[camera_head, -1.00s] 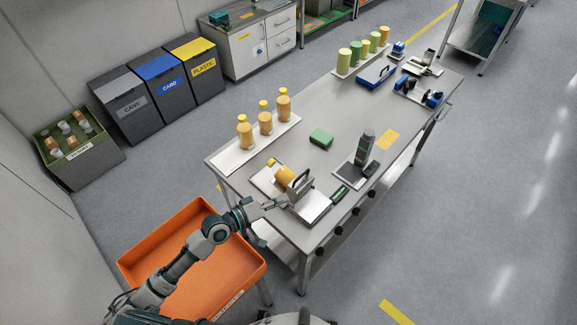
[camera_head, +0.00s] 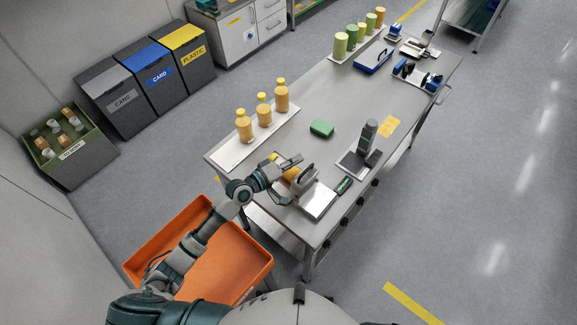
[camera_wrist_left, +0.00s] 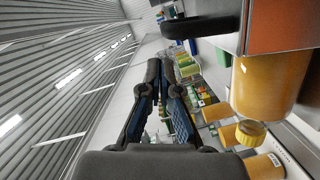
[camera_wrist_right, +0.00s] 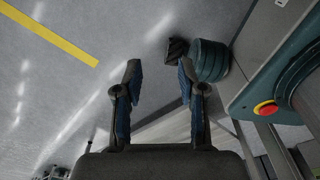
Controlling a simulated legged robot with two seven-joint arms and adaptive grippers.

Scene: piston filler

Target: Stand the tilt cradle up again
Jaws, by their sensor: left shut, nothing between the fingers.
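The tilt cradle (camera_head: 306,181) is a grey metal piece with an upright handle on a plate at the table's near left end. An orange bottle with a yellow cap lies tilted in it, partly hidden behind my left gripper (camera_head: 292,164) in the head view. In the left wrist view the bottle (camera_wrist_left: 265,90), its cap (camera_wrist_left: 250,132) and a dark bar (camera_wrist_left: 200,27) show to the right of the fingers. My left gripper (camera_wrist_left: 160,68) is shut and empty, beside the cradle. My right gripper (camera_wrist_right: 157,75) is open and empty, above the floor, outside the head view.
Several orange bottles (camera_head: 264,115) stand on a white tray at the table's left. An orange bin (camera_head: 160,232) is below my left arm.

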